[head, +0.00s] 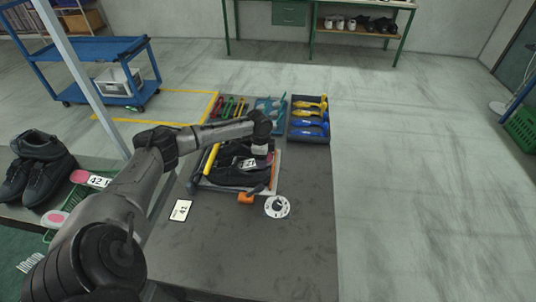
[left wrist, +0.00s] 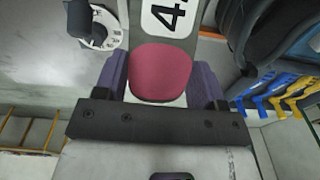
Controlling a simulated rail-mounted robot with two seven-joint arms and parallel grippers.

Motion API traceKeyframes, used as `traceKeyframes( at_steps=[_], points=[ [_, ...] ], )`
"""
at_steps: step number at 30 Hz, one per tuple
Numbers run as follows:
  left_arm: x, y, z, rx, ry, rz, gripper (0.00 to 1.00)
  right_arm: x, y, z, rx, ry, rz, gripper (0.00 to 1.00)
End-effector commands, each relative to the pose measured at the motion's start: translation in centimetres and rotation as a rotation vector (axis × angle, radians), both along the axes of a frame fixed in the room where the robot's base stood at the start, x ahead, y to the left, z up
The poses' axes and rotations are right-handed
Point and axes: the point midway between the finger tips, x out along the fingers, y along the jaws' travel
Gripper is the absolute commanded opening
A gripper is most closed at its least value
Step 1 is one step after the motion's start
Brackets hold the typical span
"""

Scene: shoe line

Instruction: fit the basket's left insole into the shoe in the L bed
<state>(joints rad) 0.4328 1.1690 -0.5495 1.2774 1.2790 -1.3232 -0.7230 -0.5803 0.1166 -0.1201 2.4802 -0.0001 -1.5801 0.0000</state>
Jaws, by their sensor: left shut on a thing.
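My left gripper (head: 262,152) is over the shoe fixture on the table, shut on a grey insole (left wrist: 185,20) with a pink heel (left wrist: 158,72) and a white size label. In the left wrist view the purple finger pads of my left gripper (left wrist: 162,78) press on both sides of the heel. The insole's label (head: 248,163) shows in the head view above the dark shoes (head: 238,177). A dark shoe (left wrist: 285,40) is at the upper right of the left wrist view. How far the insole is inside a shoe, I cannot tell. My right gripper is not in view.
A white dial (head: 277,207) and an orange part (head: 246,198) are at the fixture's front. A tray of yellow and blue tools (head: 309,139) stands behind right. A white card (head: 181,210) lies front left. Other insoles (head: 80,176) and black boots (head: 38,165) are left.

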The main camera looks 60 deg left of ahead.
Motion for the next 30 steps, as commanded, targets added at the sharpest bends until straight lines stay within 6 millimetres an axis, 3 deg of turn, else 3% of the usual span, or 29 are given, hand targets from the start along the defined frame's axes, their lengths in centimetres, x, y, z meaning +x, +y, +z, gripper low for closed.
traceKeyframes(
  at_steps=[17, 30],
  points=[
    [-3.0, 2.1, -1.1, 0.025, 0.035, 0.001, 0.41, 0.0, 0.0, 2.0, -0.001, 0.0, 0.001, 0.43],
    [-2.9, 2.0, -3.0, 0.069, 0.098, 0.001, 0.41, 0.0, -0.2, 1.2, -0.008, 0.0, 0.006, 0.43]
  ],
)
